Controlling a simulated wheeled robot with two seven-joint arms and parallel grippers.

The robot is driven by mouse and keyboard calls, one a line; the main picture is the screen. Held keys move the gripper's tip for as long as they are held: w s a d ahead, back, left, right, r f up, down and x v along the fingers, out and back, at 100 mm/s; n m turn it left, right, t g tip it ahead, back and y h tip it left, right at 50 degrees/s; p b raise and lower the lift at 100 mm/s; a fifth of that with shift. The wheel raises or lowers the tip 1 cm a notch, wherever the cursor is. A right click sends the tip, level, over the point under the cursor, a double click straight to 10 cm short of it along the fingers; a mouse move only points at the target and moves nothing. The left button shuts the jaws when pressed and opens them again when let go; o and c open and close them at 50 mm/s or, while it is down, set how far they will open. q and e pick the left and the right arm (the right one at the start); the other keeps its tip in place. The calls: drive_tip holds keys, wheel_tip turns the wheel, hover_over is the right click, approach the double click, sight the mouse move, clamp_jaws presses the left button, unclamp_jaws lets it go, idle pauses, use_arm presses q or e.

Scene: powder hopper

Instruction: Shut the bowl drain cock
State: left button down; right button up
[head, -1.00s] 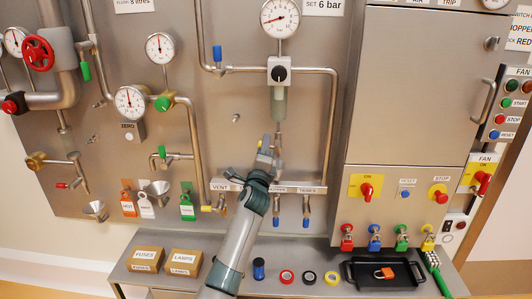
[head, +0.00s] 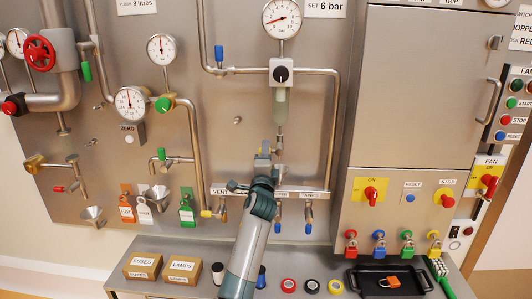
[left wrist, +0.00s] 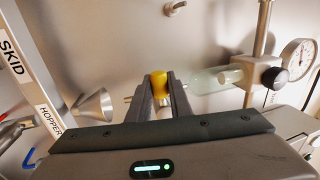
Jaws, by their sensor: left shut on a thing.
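The filter unit's clear bowl (head: 280,106) hangs below a grey regulator head (head: 282,71) in the middle of the panel. The bowl also shows in the left wrist view (left wrist: 215,79), lying sideways there. A thin drain stem (head: 280,140) comes down from the bowl. The drain cock's yellow lever (left wrist: 159,79) sits between the fingertips of my left gripper (left wrist: 160,88). In the head view my left gripper (head: 264,153) is just below and left of the bowl, shut on the lever. Its fingers hide most of the cock. My right gripper is out of view.
A labelled rail (head: 315,195) with blue-handled valves (head: 309,213) runs close behind my left wrist. The bench below holds cardboard boxes (head: 143,267), several tape rolls (head: 311,286) and a black tray (head: 366,284). Pipes (head: 334,130) frame the filter unit.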

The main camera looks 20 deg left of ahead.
use_arm(q)
drive_tip(key=c, duration=1.6)
unclamp_jaws()
drive_tip(key=shift+f, duration=0.1)
drive_tip(key=shift+s, duration=0.15)
